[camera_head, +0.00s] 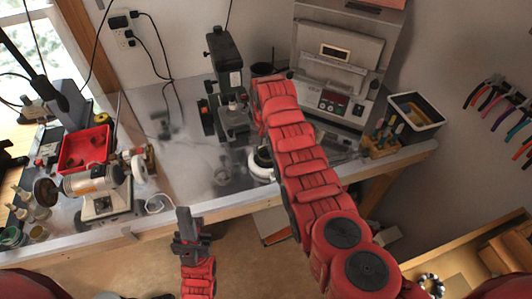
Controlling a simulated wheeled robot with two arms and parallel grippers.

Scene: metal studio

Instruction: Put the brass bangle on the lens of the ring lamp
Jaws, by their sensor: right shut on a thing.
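A round white-rimmed thing with a dark centre (262,163), which looks like the ring lamp with its lens, stands near the bench's front edge. My right forearm hides its right side. My right arm reaches up over the bench from the lower right, and its wrist bends beside the dark green machine. The right gripper is hidden behind that arm. I cannot make out the brass bangle. My left gripper (186,224) is in front of the bench's front edge, pointing up in the picture. Its fingers are too small to tell whether they are apart; nothing shows in them.
The dark green upright machine (225,60) stands left of my right wrist. A grey device with a display (338,102), a tool block (380,145) and a black bin (415,112) are at the right.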

